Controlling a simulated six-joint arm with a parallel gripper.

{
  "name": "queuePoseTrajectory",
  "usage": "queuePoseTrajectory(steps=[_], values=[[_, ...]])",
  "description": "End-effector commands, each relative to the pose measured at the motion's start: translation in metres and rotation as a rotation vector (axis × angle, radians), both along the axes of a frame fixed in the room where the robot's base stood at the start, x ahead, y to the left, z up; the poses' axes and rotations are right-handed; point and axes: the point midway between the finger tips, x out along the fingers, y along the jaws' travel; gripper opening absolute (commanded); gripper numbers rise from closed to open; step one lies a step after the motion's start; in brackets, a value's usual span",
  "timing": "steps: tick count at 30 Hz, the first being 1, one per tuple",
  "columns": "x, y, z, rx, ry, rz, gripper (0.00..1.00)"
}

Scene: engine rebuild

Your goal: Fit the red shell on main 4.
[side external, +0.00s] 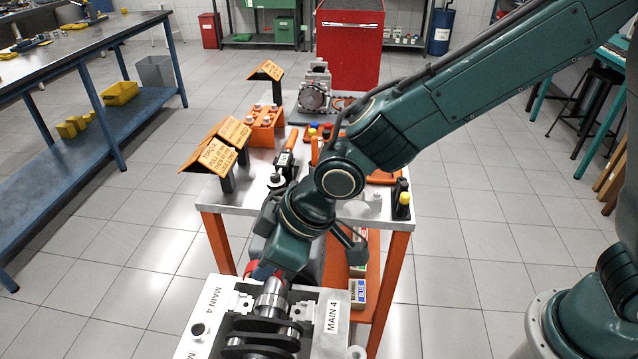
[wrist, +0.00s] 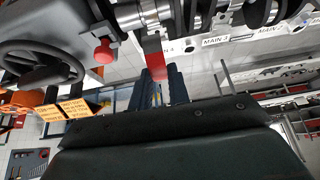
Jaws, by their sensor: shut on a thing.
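My gripper (wrist: 161,76) is shut on the red shell (wrist: 154,58), which shows as a curved red strip at the fingertips in the wrist view. The shell is close to a shiny journal of the crankshaft (wrist: 150,14); I cannot tell whether they touch. My wrist reaches down at the far end of the block. A small red patch shows there beside the fingers; I cannot tell whether it is the shell.
A grey machine (wrist: 55,35) with a handwheel and a red knob (wrist: 103,52) stands left of the fingers in the wrist view. Behind the block, a steel-topped cart (side external: 350,208) carries tools and orange sign stands (side external: 222,145). Black crank webs (side external: 262,337) crowd the block's middle.

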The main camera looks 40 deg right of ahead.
Motion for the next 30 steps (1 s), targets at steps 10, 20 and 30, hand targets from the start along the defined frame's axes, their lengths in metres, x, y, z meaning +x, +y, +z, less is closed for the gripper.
queuePoseTrajectory(steps=[10, 20, 30], values=[[0.000, 0.000, -0.024, -0.002, 0.002, 0.000, 0.00], [0.000, 0.000, -0.044, -0.001, 0.001, 0.000, 0.00], [0.000, 0.000, -0.051, -0.001, 0.001, 0.000, 0.00]])
